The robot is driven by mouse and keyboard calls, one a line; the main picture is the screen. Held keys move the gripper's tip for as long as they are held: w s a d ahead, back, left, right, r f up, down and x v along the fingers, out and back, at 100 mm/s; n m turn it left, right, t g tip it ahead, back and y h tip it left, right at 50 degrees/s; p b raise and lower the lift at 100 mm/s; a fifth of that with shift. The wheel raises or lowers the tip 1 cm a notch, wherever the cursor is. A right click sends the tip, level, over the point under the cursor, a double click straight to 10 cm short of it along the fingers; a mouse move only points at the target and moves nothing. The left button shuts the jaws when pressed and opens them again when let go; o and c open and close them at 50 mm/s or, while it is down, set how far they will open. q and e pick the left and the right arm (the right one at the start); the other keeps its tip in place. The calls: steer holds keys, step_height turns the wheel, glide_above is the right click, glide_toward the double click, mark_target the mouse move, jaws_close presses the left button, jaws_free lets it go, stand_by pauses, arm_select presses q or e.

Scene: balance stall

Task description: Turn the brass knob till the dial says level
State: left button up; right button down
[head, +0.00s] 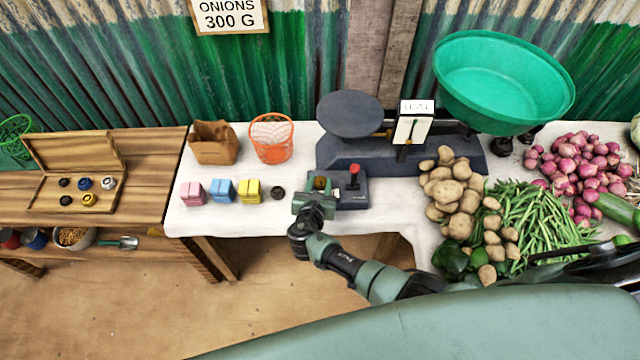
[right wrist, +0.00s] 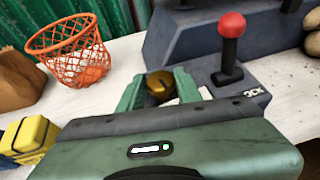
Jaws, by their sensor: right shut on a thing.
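The brass knob (right wrist: 159,88) sits on the dark base block of the scale, and it also shows in the head view (head: 320,183). My right gripper (head: 317,192) is shut on it, with a finger on each side in the right wrist view (right wrist: 159,80). The dial (head: 409,128) is a white upright face under a card reading LEVEL (head: 417,107). Its needle is thin and looks close to upright, but it is too small to read exactly. The scale (head: 345,150) has a dark plate on the left and a green bowl (head: 505,78) on the right. My left gripper is out of view.
A red-topped lever (right wrist: 231,28) stands just right of the knob. Pink, blue and yellow blocks (head: 222,191), a dark weight (head: 277,192), an orange basket (head: 270,150) and a paper bag (head: 212,148) stand left. Potatoes (head: 452,190), beans and onions crowd the right.

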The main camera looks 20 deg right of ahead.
steer(key=c, duration=1)
jaws_free()
steer(key=v, duration=0.7)
steer(key=shift+s+a+r, duration=0.15)
steer(key=shift+s+a, duration=0.05)
steer(key=shift+s, duration=0.1)
